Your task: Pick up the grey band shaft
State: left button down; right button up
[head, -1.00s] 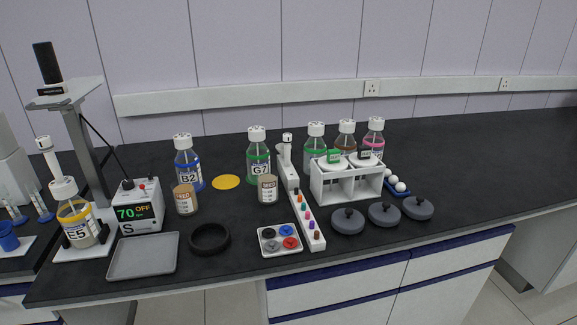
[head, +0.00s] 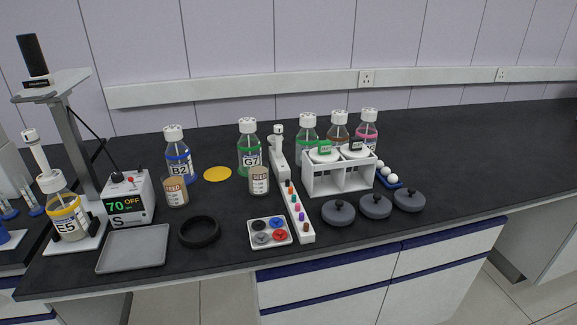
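I cannot make out for sure which thing is the grey band shaft. A long white rack (head: 308,238) in the middle of the bench holds a row of small coloured pieces, too small to tell any grey band. A white tray (head: 271,246) to its left holds black, blue, red and grey (head: 262,238) round pieces. Neither of my grippers is in view.
Bottle E5 (head: 66,222), a heater box (head: 128,199), an empty grey tray (head: 133,248) and a black ring (head: 199,232) are at left. Grey lids (head: 376,206) and a white bottle rack (head: 340,178) stand right. The far right bench is clear.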

aim_at(38, 151)
jog(key=u, duration=1.3)
